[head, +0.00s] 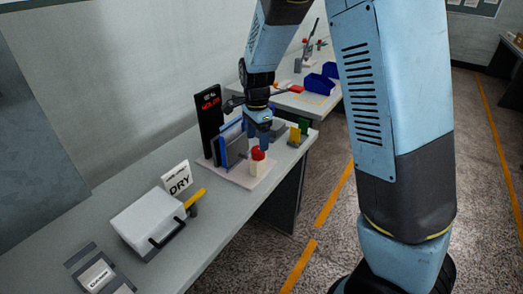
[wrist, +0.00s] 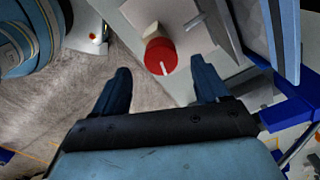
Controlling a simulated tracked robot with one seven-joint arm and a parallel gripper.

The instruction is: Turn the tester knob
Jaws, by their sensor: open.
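The knob (wrist: 160,57) is a round red cap with a white line on its face. It sits on a short cream cylinder; in the head view the red cap (head: 258,153) stands on a pale plate at the tester's front. The tester has a tall black panel (head: 209,120) with red lit characters, whose reading is unclear. My gripper (wrist: 161,68) is open, its two dark fingers to either side of the knob in the wrist view, with gaps. In the head view my gripper (head: 264,140) is above and close behind the knob. I cannot tell any contact.
Blue and grey upright plates (head: 228,148) stand beside the knob. Yellow and green pieces (head: 298,131) are to its right. A white box (head: 150,222) with a black handle and a "DRY" sign (head: 178,180) stand nearer on the bench. Blue bins (head: 319,84) sit on a further table.

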